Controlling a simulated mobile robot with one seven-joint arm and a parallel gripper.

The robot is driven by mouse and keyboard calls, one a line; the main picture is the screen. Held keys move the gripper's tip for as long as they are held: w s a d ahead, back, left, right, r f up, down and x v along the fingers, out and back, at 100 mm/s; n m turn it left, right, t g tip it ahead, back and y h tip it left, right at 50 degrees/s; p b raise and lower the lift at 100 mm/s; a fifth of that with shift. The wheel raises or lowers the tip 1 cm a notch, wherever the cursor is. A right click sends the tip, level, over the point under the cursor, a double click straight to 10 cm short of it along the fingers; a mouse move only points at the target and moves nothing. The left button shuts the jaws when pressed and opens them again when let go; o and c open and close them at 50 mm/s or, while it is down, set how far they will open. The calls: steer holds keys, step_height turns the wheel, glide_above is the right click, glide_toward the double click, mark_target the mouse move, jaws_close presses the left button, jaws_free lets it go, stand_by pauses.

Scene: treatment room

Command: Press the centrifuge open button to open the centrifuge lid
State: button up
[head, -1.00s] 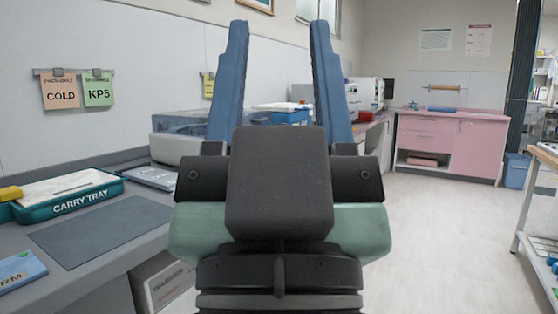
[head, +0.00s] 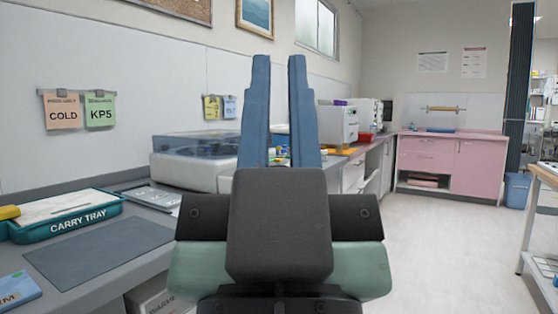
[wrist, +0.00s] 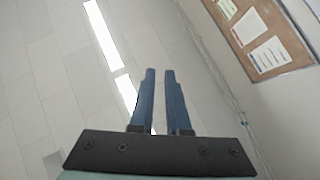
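My gripper (head: 279,60) points upward in front of the camera, its two blue fingers nearly parallel with a narrow gap between them and nothing held. The wrist view also shows the gripper (wrist: 160,72), aimed at the ceiling and touching nothing. A white bench device with a clear bluish lid (head: 195,146) stands on the left counter behind the gripper, partly hidden by the fingers; its lid looks shut. A boxy white machine (head: 337,124) stands farther back on the counter. I cannot tell for certain which is the centrifuge, and no open button can be made out.
A teal carry tray (head: 75,217) and a dark grey mat (head: 100,250) lie on the near left counter (head: 60,297). A pink cabinet (head: 455,165) stands at the back. The floor (head: 445,245) to the right is clear, with a table at the right edge.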

jaws_close()
stand_by(1.4)
step_height(320, 180, up, 35)
steer(key=p, duration=3.5)
